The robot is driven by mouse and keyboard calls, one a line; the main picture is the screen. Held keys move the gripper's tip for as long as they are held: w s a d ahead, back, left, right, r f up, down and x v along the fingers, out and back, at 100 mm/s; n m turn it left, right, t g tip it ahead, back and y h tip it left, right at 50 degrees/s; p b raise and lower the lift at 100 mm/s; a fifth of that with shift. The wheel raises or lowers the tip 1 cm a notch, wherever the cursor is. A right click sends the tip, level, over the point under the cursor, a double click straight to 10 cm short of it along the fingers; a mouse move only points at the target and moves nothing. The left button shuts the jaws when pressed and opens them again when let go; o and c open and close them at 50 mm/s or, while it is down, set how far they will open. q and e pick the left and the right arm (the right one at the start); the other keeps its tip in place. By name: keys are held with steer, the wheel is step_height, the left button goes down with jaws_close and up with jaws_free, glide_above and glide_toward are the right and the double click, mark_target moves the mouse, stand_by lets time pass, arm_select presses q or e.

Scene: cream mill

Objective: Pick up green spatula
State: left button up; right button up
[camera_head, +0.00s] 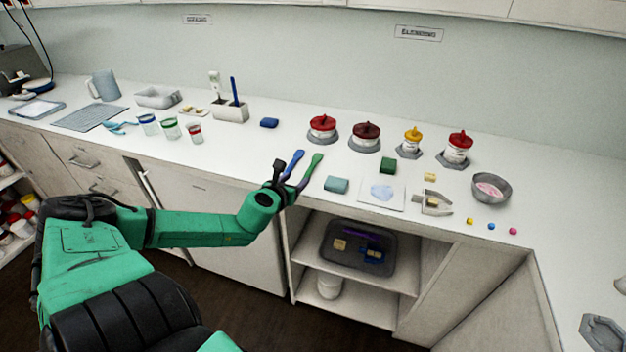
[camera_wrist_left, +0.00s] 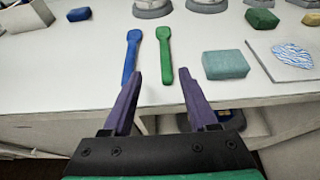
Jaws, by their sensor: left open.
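The green spatula (camera_head: 311,169) lies on the white counter near its front edge, beside a blue spatula (camera_head: 290,163). In the left wrist view the green spatula (camera_wrist_left: 166,58) lies upright in the picture, with the blue spatula (camera_wrist_left: 131,58) just left of it. My left gripper (camera_head: 290,183) is at the counter's front edge by the handle ends of both spatulas. In the left wrist view its two purple fingers (camera_wrist_left: 160,88) are apart, and the green spatula shows in the gap between them. I see no contact. My right gripper is not in view.
A teal sponge (camera_head: 336,185) and a white card (camera_head: 381,192) lie to the right. A green block (camera_head: 388,165) and a blue block (camera_head: 269,123) are farther back. Red-lidded jars (camera_head: 322,128) stand behind. Below the counter is an open shelf with a grey tray (camera_head: 334,254).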

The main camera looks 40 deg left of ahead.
mark_target(309, 171)
arm_select(q)
steer(key=x, duration=0.2)
steer(key=shift+w+d+b, duration=0.1)
steer(key=shift+w+b, duration=0.2)
steer(key=shift+w, duration=0.1)
steer(key=shift+w+f, duration=0.15)
steer(key=shift+w, duration=0.3)
steer(key=x, duration=0.4)
steer(key=shift+w+f, duration=0.15)
steer(key=shift+w, duration=0.15)
steer(key=shift+s, duration=0.1)
jaws_close()
